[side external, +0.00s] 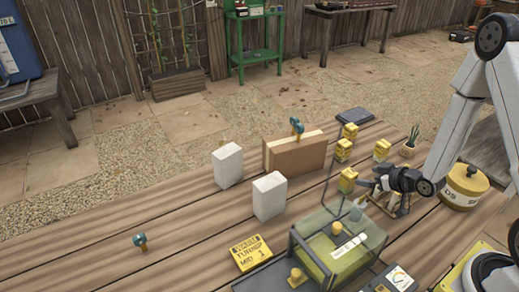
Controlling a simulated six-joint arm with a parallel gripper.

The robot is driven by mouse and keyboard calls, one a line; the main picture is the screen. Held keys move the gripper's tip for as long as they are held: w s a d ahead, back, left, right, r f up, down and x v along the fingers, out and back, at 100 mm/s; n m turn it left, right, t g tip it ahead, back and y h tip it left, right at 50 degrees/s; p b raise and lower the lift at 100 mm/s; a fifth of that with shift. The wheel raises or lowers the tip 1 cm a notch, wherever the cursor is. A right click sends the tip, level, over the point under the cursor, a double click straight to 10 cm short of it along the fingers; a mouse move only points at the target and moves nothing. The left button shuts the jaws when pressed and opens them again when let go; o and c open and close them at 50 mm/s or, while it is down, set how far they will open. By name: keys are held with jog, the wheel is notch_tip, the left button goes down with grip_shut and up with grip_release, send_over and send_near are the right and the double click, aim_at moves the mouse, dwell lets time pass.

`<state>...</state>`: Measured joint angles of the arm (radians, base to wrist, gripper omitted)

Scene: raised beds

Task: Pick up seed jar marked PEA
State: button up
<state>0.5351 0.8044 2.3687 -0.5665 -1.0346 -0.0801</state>
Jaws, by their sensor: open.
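Several small yellow jars or boxes with labels stand on the wooden table: two at the back, one upper (351,131) and one just below it (343,149), one to their right (381,150), and one nearer (348,180). Their labels are too small to read, so I cannot tell which is marked PEA. My gripper (370,178) is open, pointing left, close to the right of the nearest yellow one. I cannot tell whether they touch.
A yellow canister (464,187) and a potted plant (408,148) are to the right. White blocks (228,165) and a cardboard box (292,155) stand left. The table's left is mostly clear.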

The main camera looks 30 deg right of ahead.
aim_at(351, 173)
jog(key=shift+s+d+f+t+y, duration=0.3)
jog(key=shift+s+d+f+t, duration=0.25)
jog(key=shift+t, duration=0.35)
jog(key=shift+w, duration=0.1)
jog(key=shift+a+x, duration=0.1)
jog(key=shift+x, duration=1.85)
jog(key=shift+a+x, duration=0.15)
jog(key=shift+x, duration=1.8)
jog(key=shift+r, duration=0.1)
grip_shut()
jog(key=shift+r, duration=0.1)
notch_tip(351, 173, up, 10)
